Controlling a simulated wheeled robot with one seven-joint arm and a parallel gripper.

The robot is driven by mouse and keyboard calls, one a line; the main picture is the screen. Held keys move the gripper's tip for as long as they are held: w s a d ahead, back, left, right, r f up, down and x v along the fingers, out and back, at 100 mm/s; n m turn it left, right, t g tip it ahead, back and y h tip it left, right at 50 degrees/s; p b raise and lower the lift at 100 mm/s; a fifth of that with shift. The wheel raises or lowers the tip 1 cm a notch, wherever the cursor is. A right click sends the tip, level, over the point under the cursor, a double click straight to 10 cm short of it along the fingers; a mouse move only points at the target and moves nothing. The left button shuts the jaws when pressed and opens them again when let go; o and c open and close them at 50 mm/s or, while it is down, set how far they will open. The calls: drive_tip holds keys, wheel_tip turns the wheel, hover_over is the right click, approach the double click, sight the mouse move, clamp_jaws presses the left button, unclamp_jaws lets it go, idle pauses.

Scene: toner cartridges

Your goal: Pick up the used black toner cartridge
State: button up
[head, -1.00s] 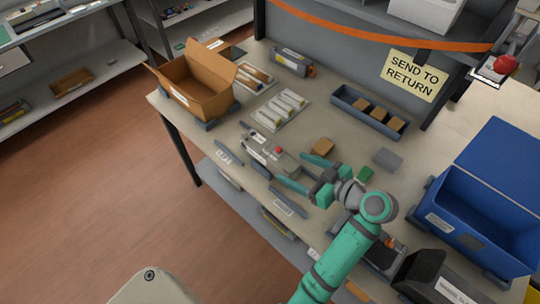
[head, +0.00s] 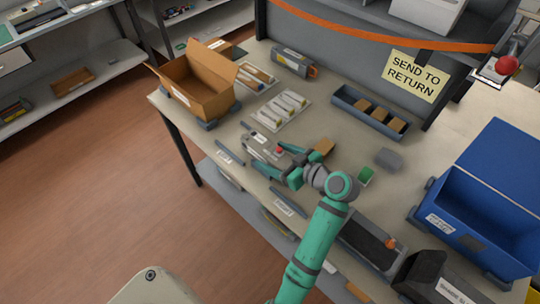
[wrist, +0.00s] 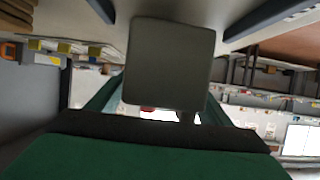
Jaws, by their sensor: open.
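A dark grey cartridge-like block (head: 257,142) with a pale label and a red spot lies on the workbench. I take it for the used cartridge, but its markings are too small to read. My gripper (head: 267,154) is open, with one teal finger on each side of the block's near end. In the wrist view a dark grey block (wrist: 168,62) fills the middle, between the green fingers. Whether the fingers touch it cannot be told. My gripper hides its near end in the head view.
An open cardboard box (head: 200,88) stands at the back left, with a white tray (head: 262,122) nearby. A blue tray (head: 345,101) holds brown blocks. A blue bin (head: 475,225) is at right. Another cartridge with an orange part (head: 372,240) lies near the front edge.

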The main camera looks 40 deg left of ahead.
drive_tip(key=c, duration=1.4)
